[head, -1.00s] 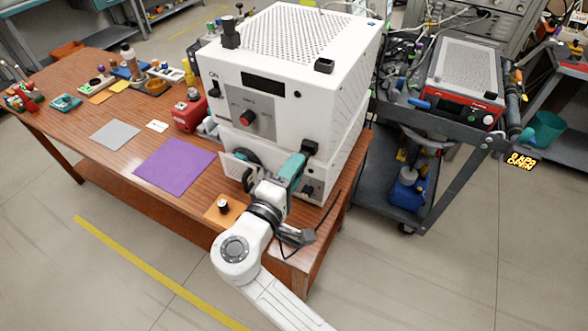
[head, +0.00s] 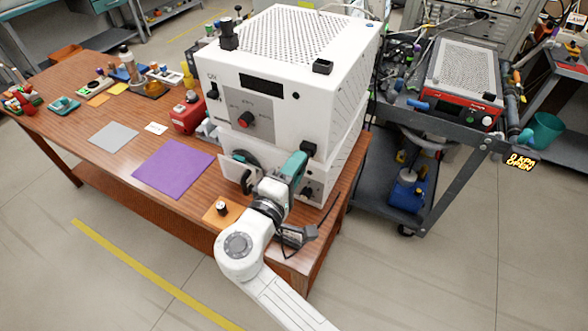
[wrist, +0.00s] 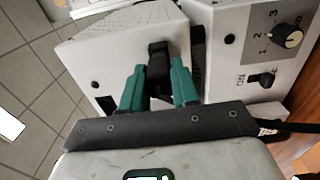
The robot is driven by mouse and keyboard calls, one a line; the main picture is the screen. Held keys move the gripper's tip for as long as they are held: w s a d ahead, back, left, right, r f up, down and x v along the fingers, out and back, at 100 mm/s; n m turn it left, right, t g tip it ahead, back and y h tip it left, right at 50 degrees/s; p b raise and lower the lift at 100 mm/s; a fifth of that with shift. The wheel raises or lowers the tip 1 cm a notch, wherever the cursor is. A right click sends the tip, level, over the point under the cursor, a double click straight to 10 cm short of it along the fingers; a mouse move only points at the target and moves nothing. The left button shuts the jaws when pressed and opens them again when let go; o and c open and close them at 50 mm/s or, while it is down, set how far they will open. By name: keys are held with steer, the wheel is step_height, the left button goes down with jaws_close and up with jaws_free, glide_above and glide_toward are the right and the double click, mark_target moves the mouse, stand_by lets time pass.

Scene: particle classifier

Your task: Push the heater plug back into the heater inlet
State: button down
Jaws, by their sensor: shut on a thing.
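The heater plug (wrist: 159,62) is black and sits between the two teal fingers of my gripper (wrist: 160,88) in the wrist view, close against the white face of the unit. My gripper is shut on it. In the head view my gripper (head: 297,166) is at the front right of the lower white unit (head: 342,150), just below a black block (head: 308,149) on its front face. The heater inlet is hidden behind the plug and fingers. I cannot tell how deep the plug sits.
A white box with a perforated top (head: 300,35) stands above the lower unit. A black cable (head: 329,212) hangs near the table's right edge. A purple mat (head: 172,166) lies to the left.

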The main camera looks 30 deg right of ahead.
steer(key=shift+x, duration=0.85)
steer(key=c, duration=0.8)
jaws_free()
steer(key=b+v, duration=0.2)
steer(key=v, duration=0.8)
steer(key=shift+s+a, duration=0.15)
steer(key=shift+a, duration=0.15)
